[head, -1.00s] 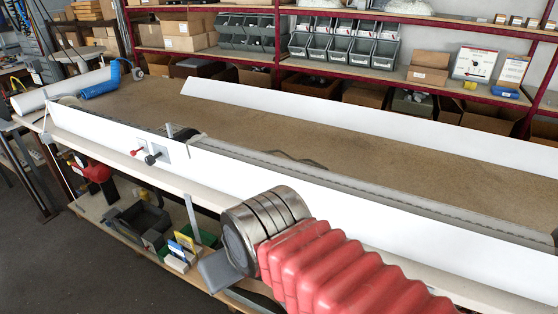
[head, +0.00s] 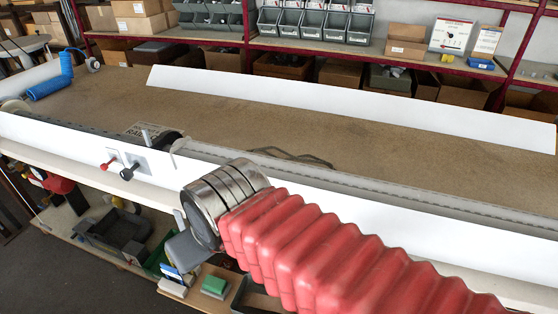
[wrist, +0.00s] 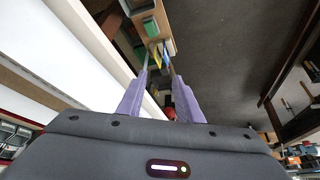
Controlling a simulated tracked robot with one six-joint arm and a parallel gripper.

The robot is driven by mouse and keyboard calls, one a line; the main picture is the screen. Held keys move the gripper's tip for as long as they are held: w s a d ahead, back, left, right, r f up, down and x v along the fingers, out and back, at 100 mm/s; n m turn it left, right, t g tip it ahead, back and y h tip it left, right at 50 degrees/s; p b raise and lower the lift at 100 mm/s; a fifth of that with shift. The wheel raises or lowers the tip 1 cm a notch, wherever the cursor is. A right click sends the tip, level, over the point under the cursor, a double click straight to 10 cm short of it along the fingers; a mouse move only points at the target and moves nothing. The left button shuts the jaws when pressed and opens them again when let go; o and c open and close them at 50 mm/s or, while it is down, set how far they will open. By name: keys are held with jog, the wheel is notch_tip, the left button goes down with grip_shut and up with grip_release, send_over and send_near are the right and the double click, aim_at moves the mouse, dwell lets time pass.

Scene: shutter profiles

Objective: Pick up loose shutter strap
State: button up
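A thin dark strap (head: 290,157), seemingly the loose shutter strap, lies in low curves on the brown bench top (head: 230,108), just behind the long white profile (head: 330,195). Its lower part is partly hidden by the profile's grey edge. My gripper points down over the front side of the bench, nearer than the profile and apart from the strap. The strap does not show there.
The white profile stands like a low wall along the bench front, with red and black knobs (head: 118,169). A second white profile (head: 340,105) lies farther back. Shelves with grey bins (head: 315,22) stand behind. Below are a dark crate (head: 115,235) and small boxes.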

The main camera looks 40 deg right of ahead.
jog(key=shift+w, duration=0.2)
dwell(0.3)
